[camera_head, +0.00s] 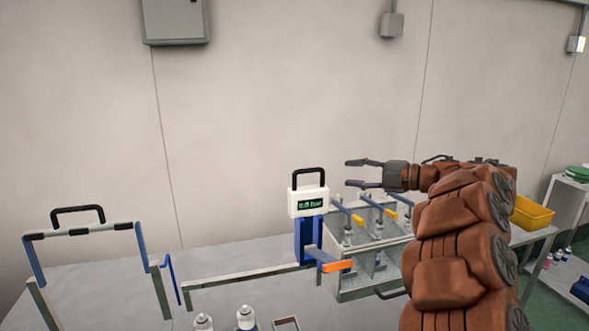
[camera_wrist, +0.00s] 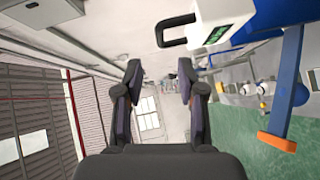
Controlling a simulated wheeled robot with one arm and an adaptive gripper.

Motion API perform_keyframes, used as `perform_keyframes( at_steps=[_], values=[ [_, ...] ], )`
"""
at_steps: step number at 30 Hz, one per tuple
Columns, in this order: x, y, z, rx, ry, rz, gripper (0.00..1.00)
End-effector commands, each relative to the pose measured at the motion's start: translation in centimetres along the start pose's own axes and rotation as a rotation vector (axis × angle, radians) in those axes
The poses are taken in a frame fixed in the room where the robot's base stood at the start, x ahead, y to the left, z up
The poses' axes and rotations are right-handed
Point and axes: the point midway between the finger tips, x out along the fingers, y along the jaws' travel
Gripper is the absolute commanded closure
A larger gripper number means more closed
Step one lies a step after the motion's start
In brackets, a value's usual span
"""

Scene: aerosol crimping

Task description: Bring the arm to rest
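My gripper (camera_head: 362,174) is at the end of my raised arm in the head view, above the bench and right of the white device. Its fingers point left and are spread apart with nothing between them. The wrist view also shows the two fingers of my gripper (camera_wrist: 158,80) apart and empty. The crimping device has a white head (camera_head: 307,202) with a green display, a black handle on top, a blue column and an orange-tipped lever (camera_head: 337,266). The gripper is apart from it.
A grey rack (camera_head: 362,288) with blue and yellow levers stands under my arm. A blue frame with a black handle (camera_head: 78,214) is at the left. Aerosol cans (camera_head: 246,318) stand at the front. A yellow bin (camera_head: 532,213) is at the right. Air left of the gripper is free.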

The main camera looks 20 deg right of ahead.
Motion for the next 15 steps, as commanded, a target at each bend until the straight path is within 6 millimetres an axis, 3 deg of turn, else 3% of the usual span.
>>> perform_keyframes(
  at_steps=[5,8,15],
  values=[
    [0.1,0.2,0.1,-0.002,-0.007,0.003,0.61],
    [0.7,1.3,0.7,-0.011,-0.053,0.019,0.61],
    [2.1,7.5,3.7,-0.026,-0.325,0.139,0.61]
  ],
)
